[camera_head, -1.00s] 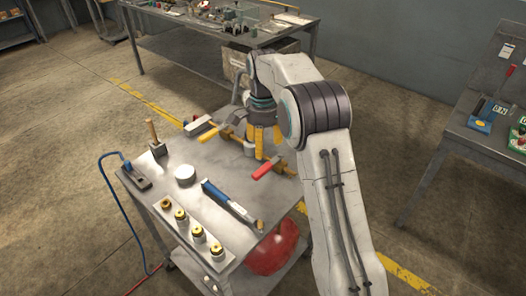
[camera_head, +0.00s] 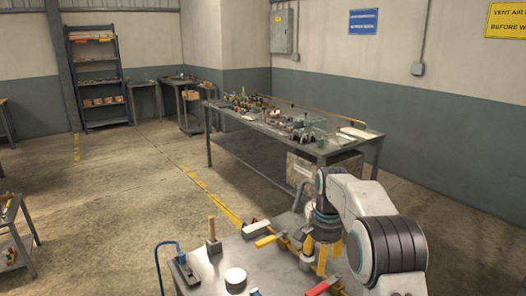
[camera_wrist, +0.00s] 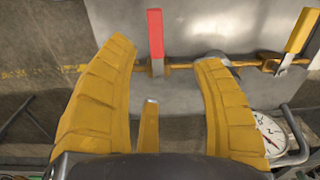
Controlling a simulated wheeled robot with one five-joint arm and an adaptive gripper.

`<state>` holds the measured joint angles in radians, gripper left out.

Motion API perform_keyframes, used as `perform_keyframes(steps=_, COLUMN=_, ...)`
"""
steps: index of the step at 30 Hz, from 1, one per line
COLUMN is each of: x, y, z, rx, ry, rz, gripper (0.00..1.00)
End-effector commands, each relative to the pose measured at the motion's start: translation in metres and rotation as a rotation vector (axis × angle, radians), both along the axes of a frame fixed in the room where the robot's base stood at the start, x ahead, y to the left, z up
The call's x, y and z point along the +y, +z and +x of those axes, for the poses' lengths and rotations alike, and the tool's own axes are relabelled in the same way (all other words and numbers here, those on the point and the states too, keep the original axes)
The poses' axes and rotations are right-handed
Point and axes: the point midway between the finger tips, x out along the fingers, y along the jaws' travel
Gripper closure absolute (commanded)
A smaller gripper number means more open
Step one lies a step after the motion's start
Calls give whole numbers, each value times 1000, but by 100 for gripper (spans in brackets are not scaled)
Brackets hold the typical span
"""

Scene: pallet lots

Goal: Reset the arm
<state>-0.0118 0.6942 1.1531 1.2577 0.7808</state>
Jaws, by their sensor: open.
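My gripper (camera_head: 322,258) hangs at the end of my white arm over the back right part of the near metal table (camera_head: 215,262). In the wrist view my gripper (camera_wrist: 167,75) shows two yellow fingers spread apart, with nothing held between them. A yellow pipe (camera_wrist: 185,66) runs across below the fingertips. A red valve handle (camera_wrist: 155,35) stands up from it, between the fingers in the picture, and a yellow handle (camera_wrist: 300,30) is at the right. The red handle (camera_head: 322,286) also shows in the head view.
A round gauge (camera_wrist: 270,135) lies right of the fingers. On the near table are a wooden-handled tool (camera_head: 213,238), a white round piece (camera_head: 235,277) and a blue-hosed tool (camera_head: 183,268). A long cluttered workbench (camera_head: 330,148) stands behind. Open floor lies to the left.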

Motion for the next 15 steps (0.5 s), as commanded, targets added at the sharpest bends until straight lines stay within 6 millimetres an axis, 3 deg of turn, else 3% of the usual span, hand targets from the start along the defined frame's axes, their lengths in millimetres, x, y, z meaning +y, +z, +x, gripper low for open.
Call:
perform_keyframes(steps=5, x=0, y=-15, z=2, rx=-21, ry=228, rz=-10, gripper=39)
perform_keyframes(steps=10, x=0, y=-57, z=-31, rx=69, ry=433, rz=-2, gripper=39)
perform_keyframes(steps=15, x=-1, y=-72, z=-80, rx=132, ry=595, rz=17, gripper=39)
